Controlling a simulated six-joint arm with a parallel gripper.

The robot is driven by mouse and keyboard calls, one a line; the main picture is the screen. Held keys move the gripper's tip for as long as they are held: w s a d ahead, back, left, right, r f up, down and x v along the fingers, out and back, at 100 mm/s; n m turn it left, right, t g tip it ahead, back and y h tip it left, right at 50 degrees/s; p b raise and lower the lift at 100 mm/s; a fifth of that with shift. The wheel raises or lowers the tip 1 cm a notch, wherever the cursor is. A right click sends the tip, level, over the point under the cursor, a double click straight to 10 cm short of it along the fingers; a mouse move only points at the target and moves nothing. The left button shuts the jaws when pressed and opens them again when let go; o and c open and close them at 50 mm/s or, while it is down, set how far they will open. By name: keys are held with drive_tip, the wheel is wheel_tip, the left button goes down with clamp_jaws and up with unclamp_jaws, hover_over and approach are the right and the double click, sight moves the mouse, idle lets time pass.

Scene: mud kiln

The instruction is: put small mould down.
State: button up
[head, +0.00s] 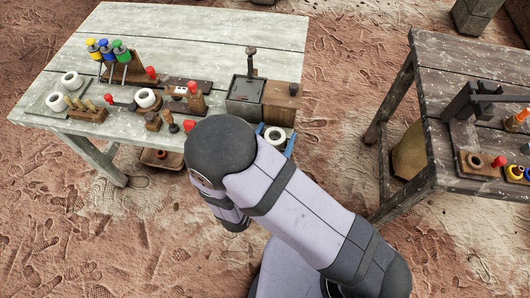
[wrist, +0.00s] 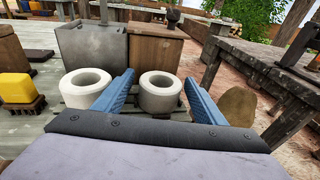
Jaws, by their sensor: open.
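A small white ring-shaped mould (wrist: 160,103) stands upright on a dark slatted rack (wrist: 130,104) in the wrist view. My gripper (wrist: 159,78) is open, with one blue finger on each side of this mould and gaps showing beside it. A second white mould (wrist: 85,99) stands to the left, outside the left finger. In the head view one white mould (head: 268,136) shows at the table's front right, beside my gripper's blue fingers. My arm hides part of that area.
A grey metal box (wrist: 92,50) and a brown wooden box (wrist: 155,55) stand close behind the moulds. A yellow-topped block (wrist: 16,88) is at left. The pale table (head: 190,40) has clear room at the back. A dark table (head: 450,70) stands to the right.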

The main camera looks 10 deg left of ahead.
drive_tip(key=shift+r+p, duration=0.35)
drive_tip(key=shift+r, duration=0.25)
drive_tip(key=b+v, duration=0.1)
drive_tip(key=v, duration=1.1)
drive_tip(key=shift+f, duration=0.25)
drive_tip(key=shift+b, duration=0.3)
